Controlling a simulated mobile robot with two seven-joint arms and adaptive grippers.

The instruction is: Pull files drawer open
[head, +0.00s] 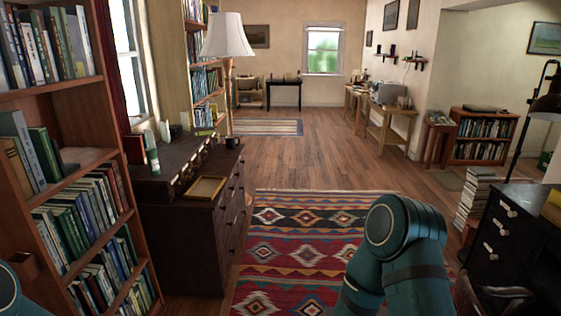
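A black cabinet (520,238) stands at the right edge, with drawer fronts bearing pale pulls (502,229). Its visible upper drawer fronts look shut; its lower part is dark and cut off by the frame. No label naming a files drawer is readable. A dark wooden dresser (185,240) at the left also has drawers, which look shut along its right-facing side. My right arm's teal links rise at the bottom centre-right, left of the black cabinet, but its gripper does not show clearly. Only a teal bit of my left arm shows at the bottom-left corner; its gripper is out of view.
A tall bookcase (85,158) stands close on the left. A tray (205,187) and a mug lie on the dresser. A stack of books or papers (475,200) stands beside the black cabinet. The patterned rug (300,230) and wooden floor (330,163) ahead are clear.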

